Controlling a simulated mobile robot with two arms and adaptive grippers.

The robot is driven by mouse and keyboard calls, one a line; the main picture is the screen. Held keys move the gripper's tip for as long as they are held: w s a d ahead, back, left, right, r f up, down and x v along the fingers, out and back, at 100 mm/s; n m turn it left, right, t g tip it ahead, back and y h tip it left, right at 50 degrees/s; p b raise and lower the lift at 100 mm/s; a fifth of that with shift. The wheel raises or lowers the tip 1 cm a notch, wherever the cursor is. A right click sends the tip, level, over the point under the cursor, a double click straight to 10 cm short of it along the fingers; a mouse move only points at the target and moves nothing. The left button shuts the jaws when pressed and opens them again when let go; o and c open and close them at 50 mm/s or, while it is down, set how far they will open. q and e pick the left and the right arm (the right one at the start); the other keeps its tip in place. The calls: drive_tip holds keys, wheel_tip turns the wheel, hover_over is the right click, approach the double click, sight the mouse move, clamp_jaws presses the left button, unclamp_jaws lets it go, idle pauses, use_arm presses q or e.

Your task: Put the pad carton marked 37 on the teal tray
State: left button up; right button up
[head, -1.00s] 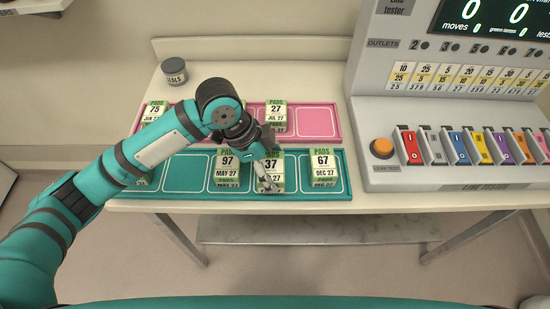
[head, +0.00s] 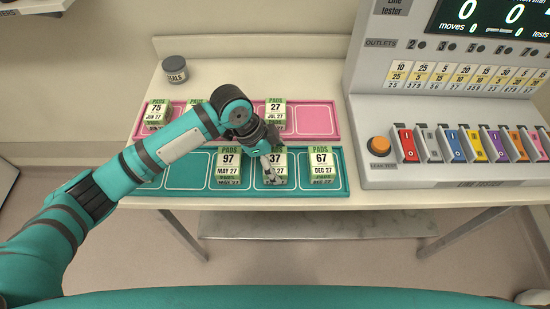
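The pad carton marked 37 (head: 279,161) stands in a slot of the teal tray (head: 341,174), between the cartons marked 97 (head: 228,163) and 67 (head: 321,163). It looks upright and in line with them. My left gripper (head: 270,174) is at its left front side and covers part of its label. The fingers look close to or touching the carton; their gap is too small to make out. My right gripper is not in view.
The pink tray (head: 333,122) behind holds cartons marked 75 (head: 157,112) and 27 (head: 276,112), and another partly hidden by my arm. A grey jar (head: 175,71) stands at the back left. The tester (head: 440,110) borders the trays on the right.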

use_arm(q)
drive_tip(key=shift+o, duration=1.4)
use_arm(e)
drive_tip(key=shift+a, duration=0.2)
use_arm(q)
drive_tip(key=shift+r, duration=0.15)
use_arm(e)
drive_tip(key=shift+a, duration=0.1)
use_arm(q)
drive_tip(key=b+v, duration=0.1)
drive_tip(key=v, duration=1.1)
drive_tip(key=shift+b, duration=0.35)
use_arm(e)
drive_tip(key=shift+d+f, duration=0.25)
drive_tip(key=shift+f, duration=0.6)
